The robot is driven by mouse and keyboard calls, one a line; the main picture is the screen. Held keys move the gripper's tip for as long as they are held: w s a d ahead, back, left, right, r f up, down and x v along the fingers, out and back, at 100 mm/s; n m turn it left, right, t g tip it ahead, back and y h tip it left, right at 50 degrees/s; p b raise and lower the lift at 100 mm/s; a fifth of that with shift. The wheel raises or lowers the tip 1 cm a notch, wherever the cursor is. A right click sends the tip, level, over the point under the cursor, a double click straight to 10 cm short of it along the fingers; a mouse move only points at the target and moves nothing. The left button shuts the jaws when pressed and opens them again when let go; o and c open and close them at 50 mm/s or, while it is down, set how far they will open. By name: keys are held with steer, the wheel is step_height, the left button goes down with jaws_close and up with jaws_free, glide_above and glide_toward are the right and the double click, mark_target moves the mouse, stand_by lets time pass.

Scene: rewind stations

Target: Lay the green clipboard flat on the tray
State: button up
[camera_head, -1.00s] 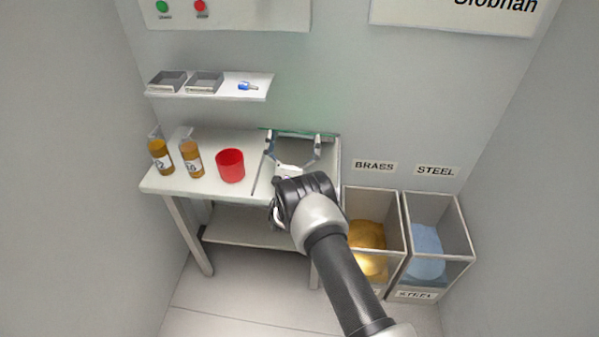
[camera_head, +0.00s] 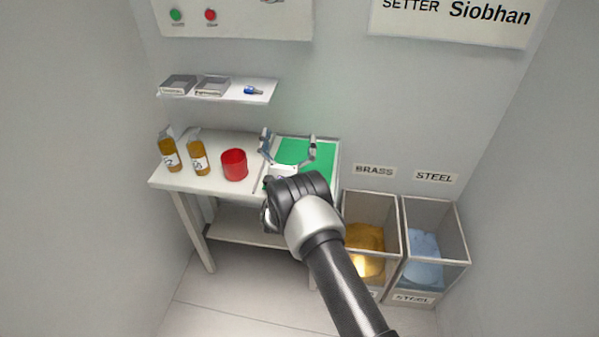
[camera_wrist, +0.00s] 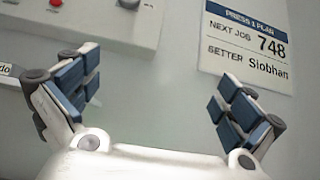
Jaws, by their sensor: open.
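The green clipboard (camera_head: 303,151) shows its broad green face at the right end of the table and appears to lie flat. The tray seems to be under it; a thin grey rim (camera_head: 258,184) shows along its left side. My wrist and gripper hide the clipboard's front part, so I cannot tell how fully it sits inside the rim. My gripper (camera_head: 289,141) is open, its fingers spread and empty over the clipboard in the head view. In the wrist view the open fingers (camera_wrist: 155,90) face the wall, with nothing between them.
A red cup (camera_head: 234,165) stands left of the tray, with two amber bottles (camera_head: 198,158) farther left. A shelf (camera_head: 235,97) with small grey trays and a blue item hangs above. BRASS (camera_head: 374,208) and STEEL (camera_head: 432,216) bins stand right of the table.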

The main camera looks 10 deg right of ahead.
step_height(320, 180, up, 8)
steer(key=s, duration=0.2)
steer(key=s+d+r+m+g+h, duration=0.3)
steer(key=d+r+m+g+h, duration=0.2)
steer(key=d+m+g, duration=0.15)
steer(key=s+d+r+m+g+h, duration=0.3)
steer(key=d+r+m+g+h, duration=0.25)
steer(key=d+g, duration=0.25)
steer(key=s+d+r+m+g+y, duration=0.1)
steer(key=s+d+m+g, duration=0.3)
steer(key=s, duration=0.3)
steer(key=s+d+m+g+y, duration=0.2)
steer(key=s+d+m+g, duration=0.25)
steer(key=s, duration=0.25)
steer(key=s+a+f+m+g+y, duration=0.1)
steer(key=s+f+m+y, duration=0.25)
steer(key=s, duration=0.55)
steer(key=s+a+f+m+g+y, duration=0.1)
steer(key=s+a+f+m+y, duration=0.1)
steer(key=s+y, duration=0.45)
steer(key=s+a+f+m+t+y, duration=0.2)
steer(key=s+a+y, duration=0.2)
steer(key=a, duration=0.4)
steer(key=s+a+f+m+t+y, duration=0.2)
steer(key=s+a+m+y, duration=0.1)
steer(key=s+a, duration=0.2)
steer(key=a, duration=0.2)
steer(key=shift+a+f+m+y, duration=0.2)
steer(key=shift+a+m+y, duration=0.1)
steer(key=shift+a+y, duration=0.05)
